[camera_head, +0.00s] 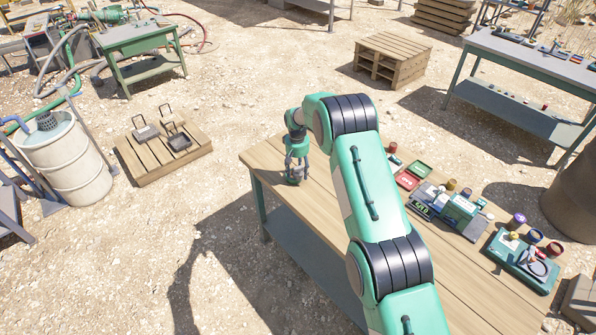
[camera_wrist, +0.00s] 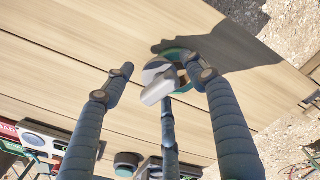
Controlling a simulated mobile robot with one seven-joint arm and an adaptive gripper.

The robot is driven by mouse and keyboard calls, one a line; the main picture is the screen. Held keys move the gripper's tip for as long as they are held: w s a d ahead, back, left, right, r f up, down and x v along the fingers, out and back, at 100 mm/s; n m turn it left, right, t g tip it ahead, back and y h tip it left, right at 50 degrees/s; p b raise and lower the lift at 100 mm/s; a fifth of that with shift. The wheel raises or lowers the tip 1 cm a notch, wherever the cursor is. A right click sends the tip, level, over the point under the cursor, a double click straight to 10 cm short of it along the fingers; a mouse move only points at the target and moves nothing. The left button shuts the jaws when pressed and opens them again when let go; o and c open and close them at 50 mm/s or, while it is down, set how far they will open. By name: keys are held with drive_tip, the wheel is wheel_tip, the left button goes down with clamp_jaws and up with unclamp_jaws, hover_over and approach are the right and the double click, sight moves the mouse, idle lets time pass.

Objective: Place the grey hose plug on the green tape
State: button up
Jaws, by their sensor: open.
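The grey hose plug (camera_wrist: 157,91) shows in the wrist view between my fingers, lying tilted over or against the green tape (camera_wrist: 181,53). Only part of the green ring shows, around the plug's far side and behind a finger. My gripper (camera_head: 296,170) is low over the far left end of the wooden table in the head view. In the wrist view my gripper (camera_wrist: 165,74) has its fingers spread, with a clear gap between the left finger and the plug. The right finger overlaps the tape in the picture. I cannot tell whether it touches.
The wooden table (camera_head: 330,225) holds several boxes and jars along its right side, including a red case (camera_head: 407,181) and a green-topped case (camera_head: 525,262). The table between my gripper and these things is mostly bare. A pallet (camera_head: 163,152) lies on the ground at left.

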sight(298, 168)
wheel_tip(298, 168, up, 12)
drive_tip(key=shift+a+b, duration=0.15)
drive_tip(key=shift+b, duration=0.2)
idle(0.4)
drive_tip(key=shift+s+r, duration=0.1)
drive_tip(key=shift+r, duration=0.05)
idle(0.6)
